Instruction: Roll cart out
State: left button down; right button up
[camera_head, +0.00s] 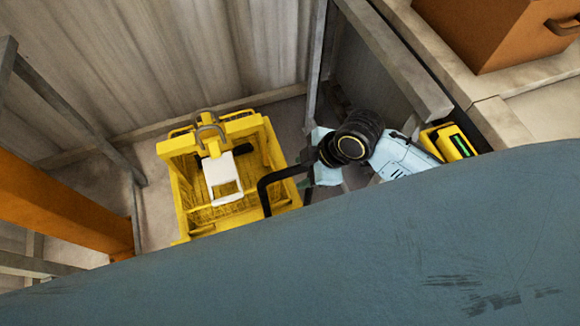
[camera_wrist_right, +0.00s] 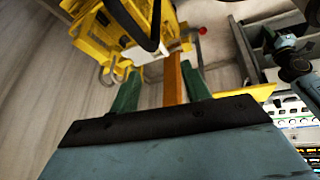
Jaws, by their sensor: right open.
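The yellow cart (camera_head: 167,150) stands on the floor against a corrugated wall in the head view. It has a basket-like body, metal hooks on top and a white piece at its middle. A black bent handle bar (camera_head: 266,190) rises at its right side. My right gripper (camera_head: 305,178) is beside this bar; I cannot tell whether they touch. In the right wrist view the green fingers of my right gripper (camera_wrist_right: 160,90) are apart, with the cart (camera_wrist_right: 92,45) and the black bar (camera_wrist_right: 143,30) beyond them. The foreground hides the cart's near side. My left gripper is out of view.
An orange beam (camera_head: 60,205) and grey metal posts stand left of the cart. A grey frame (camera_head: 400,60) and a ledge with an orange-brown box (camera_head: 490,35) are at the right. A yellow device (camera_head: 452,143) sits near the ledge. A little floor shows left of the cart.

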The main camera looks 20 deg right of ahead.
jog(key=w+d+f+n, duration=0.1)
jog(key=w+d+n, duration=0.2)
jog(key=w+d, duration=0.15)
jog(key=shift+g, duration=0.4)
jog(key=x, duration=1.3)
jog(key=shift+w+a+f+b, duration=0.2)
jog(key=shift+w+a+b, duration=0.05)
jog(key=shift+b, duration=0.05)
grip_shut()
